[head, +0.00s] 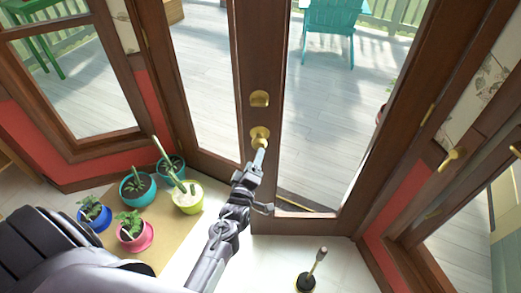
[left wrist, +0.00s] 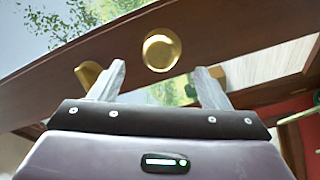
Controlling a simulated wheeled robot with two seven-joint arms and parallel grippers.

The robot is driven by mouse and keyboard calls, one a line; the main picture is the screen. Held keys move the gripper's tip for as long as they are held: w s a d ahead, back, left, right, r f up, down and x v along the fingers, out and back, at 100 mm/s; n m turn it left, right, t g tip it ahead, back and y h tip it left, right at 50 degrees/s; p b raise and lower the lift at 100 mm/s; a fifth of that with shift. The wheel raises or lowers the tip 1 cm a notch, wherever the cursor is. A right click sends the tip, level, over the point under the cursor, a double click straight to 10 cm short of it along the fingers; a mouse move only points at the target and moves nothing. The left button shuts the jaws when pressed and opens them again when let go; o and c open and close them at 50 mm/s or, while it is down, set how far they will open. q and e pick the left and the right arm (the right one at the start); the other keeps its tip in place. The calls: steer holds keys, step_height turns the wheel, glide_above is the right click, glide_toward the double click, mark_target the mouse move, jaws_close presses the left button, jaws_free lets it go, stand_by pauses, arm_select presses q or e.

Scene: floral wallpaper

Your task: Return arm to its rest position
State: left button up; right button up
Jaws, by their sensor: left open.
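My left gripper (head: 259,162) is in front of the brown wood-framed glass door (head: 245,60), just below the brass door knob (head: 260,133). A second brass fitting (head: 260,98) sits above the knob on the same stile. In the left wrist view the gripper (left wrist: 160,78) is open, its two grey fingers apart with nothing held between them. A round brass fitting (left wrist: 162,50) shows beyond the gap, and another brass piece (left wrist: 88,74) is partly hidden by the left finger. I cannot tell whether a finger touches the knob. My right gripper is not in view.
Several potted plants, including a yellow-green pot (head: 188,200) and a pink pot (head: 136,238), stand on a tan mat (head: 165,232) at left. A plunger (head: 306,280) stands on the floor at right. A deck with a teal chair (head: 330,18) shows through the glass.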

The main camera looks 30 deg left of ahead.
arm_select(q)
steer(key=s+d+f+m+g+h, duration=0.1)
steer(key=s+d+f+m+g, duration=0.3)
steer(key=f, duration=0.5)
steer(key=s+d+f+m+g+h, duration=0.1)
steer(key=s+d+f+m+h, duration=0.15)
steer(key=s+f, duration=0.6)
steer(key=s+d+f+m+g+h, duration=0.1)
steer(key=s+d+f+m+g, duration=0.2)
steer(key=f, duration=0.8)
steer(key=s+a+f+m+g, duration=0.1)
steer(key=s+f+m+g, duration=0.1)
steer(key=s, duration=0.8)
steer(key=s+a+f+m+g, duration=0.2)
steer(key=s+f+m+g, duration=0.1)
steer(key=s+f, duration=0.4)
steer(key=s+a+f+m+g+b, duration=0.1)
steer(key=s+f+m+g, duration=0.2)
steer(key=s, duration=0.9)
steer(key=shift+s+a+f+g, duration=0.3)
steer(key=shift+s+f, duration=0.05)
steer(key=shift+f, duration=0.35)
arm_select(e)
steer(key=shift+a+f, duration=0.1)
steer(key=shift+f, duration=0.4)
arm_select(q)
steer(key=shift+w+y, duration=0.1)
steer(key=shift+y, duration=0.15)
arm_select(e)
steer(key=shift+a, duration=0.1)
